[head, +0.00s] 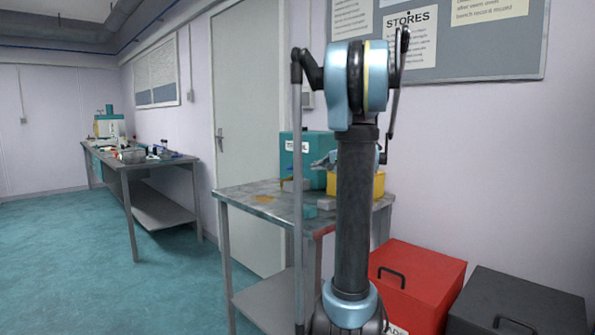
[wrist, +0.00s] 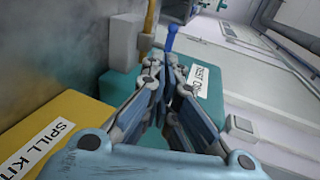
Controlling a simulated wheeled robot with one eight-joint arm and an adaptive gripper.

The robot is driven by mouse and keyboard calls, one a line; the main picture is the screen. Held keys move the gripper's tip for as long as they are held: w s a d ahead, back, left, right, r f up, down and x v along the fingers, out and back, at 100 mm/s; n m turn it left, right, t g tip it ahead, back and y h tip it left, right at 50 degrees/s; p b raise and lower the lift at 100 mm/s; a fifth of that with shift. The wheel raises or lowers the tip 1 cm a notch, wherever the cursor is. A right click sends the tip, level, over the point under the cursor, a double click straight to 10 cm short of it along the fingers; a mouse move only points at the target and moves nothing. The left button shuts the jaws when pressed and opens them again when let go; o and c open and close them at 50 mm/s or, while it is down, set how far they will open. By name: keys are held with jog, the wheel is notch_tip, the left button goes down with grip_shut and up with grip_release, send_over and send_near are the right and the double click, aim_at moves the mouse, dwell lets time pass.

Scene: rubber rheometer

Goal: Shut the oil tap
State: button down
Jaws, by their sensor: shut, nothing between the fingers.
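A teal oil container (head: 318,150) with a white label stands on the metal bench, partly behind my arm. In the wrist view the teal container (wrist: 208,88) carries a label that is only partly readable. A brass-coloured part (wrist: 150,18), perhaps of the oil tap, shows at the top of the wrist view. A blue handle-like piece (wrist: 171,38) stands just beyond my fingertips; I cannot tell whether they touch it. My gripper (wrist: 164,68) is shut and empty. In the head view my gripper (head: 322,164) is in front of the container, partly hidden by my arm.
A yellow spill kit bin (wrist: 45,135) is close on the left in the wrist view. The stained bench (head: 248,196) carries small blocks. Red (head: 425,285) and black (head: 520,305) boxes stand on the right. A cluttered bench (head: 170,162) stands farther left; the floor between is clear.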

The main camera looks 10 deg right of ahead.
jog(key=shift+w+d, duration=0.15)
send_near(294, 169)
jog(key=a+x, duration=0.1)
jog(key=x, duration=0.4)
jog(key=shift+w+a+f, duration=0.1)
jog(key=shift+w, duration=0.15)
dwell(0.3)
dwell(0.4)
